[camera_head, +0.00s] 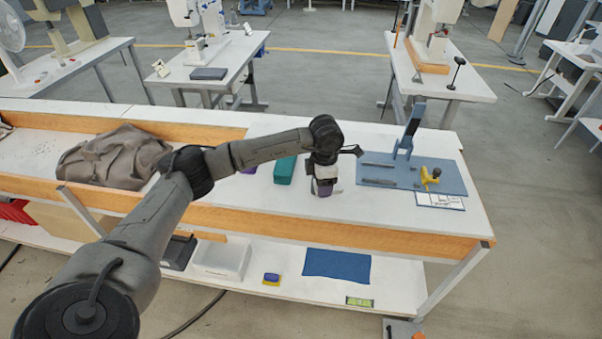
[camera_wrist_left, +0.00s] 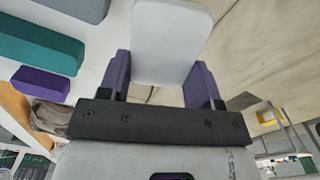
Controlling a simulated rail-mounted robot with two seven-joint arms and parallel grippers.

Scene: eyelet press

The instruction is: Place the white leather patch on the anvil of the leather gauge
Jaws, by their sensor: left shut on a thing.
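My left gripper (camera_head: 323,188) points down over the right half of the workbench, left of the blue mat. In the left wrist view its two purple fingers are shut on the white leather patch (camera_wrist_left: 172,42), a pale slab with rounded corners that sticks out beyond the fingertips. In the head view the patch does not stand out against the white table. A small yellow device (camera_head: 430,176), which looks like the leather gauge, stands on the mat. Its anvil is too small to make out. My right gripper is not in view.
The blue mat (camera_head: 453,184) also holds a tall blue stand (camera_head: 408,137) and dark bars (camera_head: 379,183). A teal block (camera_head: 285,169) sits left of the gripper; it also shows in the left wrist view (camera_wrist_left: 35,45). A brown cloth heap (camera_head: 110,158) lies farther left.

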